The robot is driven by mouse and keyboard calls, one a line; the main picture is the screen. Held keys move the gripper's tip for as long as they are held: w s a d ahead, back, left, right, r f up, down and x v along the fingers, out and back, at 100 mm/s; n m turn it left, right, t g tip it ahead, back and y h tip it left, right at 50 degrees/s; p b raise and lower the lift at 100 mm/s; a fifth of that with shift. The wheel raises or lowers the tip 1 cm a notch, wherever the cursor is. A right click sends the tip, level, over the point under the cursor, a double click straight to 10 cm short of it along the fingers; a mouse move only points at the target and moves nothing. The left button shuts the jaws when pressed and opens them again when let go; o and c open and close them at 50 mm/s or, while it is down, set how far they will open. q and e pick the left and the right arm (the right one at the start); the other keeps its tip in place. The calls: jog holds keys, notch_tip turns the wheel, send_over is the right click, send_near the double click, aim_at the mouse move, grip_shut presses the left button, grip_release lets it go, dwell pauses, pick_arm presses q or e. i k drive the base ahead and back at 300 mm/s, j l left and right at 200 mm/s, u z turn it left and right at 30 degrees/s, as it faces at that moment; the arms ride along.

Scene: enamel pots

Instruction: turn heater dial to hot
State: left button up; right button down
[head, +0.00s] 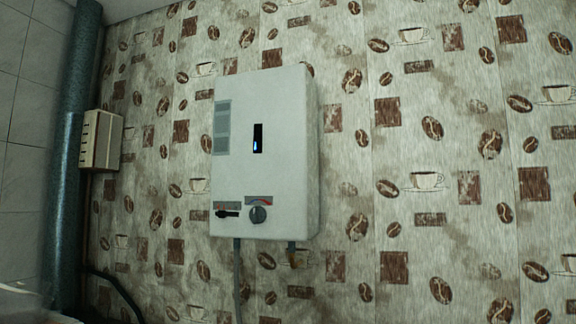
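The white water heater (282,170) hangs on the wall near the middle of the head view. Its round grey dial (258,214) sits low on the front face, below a curved red-marked scale (259,200). Which way the dial points is too small to tell. A black lever switch (228,213) is just left of the dial. A small dark window (257,139) with a blue glow is higher on the front. Neither of my grippers shows in this view.
Two pipes (237,270) run from the heater's underside. A thick dark vertical pipe (70,170) and a beige slotted box (101,140) are at the left. A dark hose (117,284) is low left. The coffee-patterned wall right of the heater is clear.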

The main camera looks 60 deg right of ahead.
aim_at(257, 214)
jog(key=z, duration=1.8)
